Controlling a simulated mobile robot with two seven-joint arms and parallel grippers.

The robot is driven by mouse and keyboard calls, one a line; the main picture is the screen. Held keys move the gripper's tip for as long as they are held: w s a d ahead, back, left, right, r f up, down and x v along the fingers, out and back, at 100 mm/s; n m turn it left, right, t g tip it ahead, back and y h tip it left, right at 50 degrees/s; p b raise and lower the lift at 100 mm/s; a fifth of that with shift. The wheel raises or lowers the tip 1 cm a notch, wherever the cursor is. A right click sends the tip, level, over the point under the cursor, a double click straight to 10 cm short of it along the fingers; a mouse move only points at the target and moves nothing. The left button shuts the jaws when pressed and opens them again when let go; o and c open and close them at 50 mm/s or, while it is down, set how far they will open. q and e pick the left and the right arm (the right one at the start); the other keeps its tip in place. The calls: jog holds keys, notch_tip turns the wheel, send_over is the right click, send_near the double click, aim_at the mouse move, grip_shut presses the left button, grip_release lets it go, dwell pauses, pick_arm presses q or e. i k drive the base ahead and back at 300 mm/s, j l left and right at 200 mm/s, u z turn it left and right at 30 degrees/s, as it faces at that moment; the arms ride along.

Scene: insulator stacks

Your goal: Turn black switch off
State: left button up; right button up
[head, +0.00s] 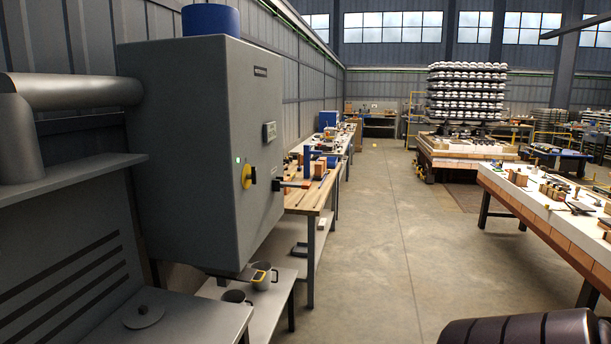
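A large grey cabinet (190,130) stands at the left, its front face turned toward the right. On that face is a yellow rotary switch (247,176) with a dark part at its middle; its exact setting is too small to tell. A dark handle-like bar (292,184) shows just to the right of it, and I cannot tell whether it is fixed to the cabinet. Neither of my grippers shows in the head view.
Below the cabinet, a low shelf (278,290) holds grey mugs (263,276). A wooden workbench (305,200) with tools runs behind it. A white-topped table (545,205) stands at the right. The concrete floor (390,240) between is clear. A black ribbed part is at bottom right.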

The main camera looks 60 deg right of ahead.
aim_at(253, 176)
jog(key=z, duration=1.4)
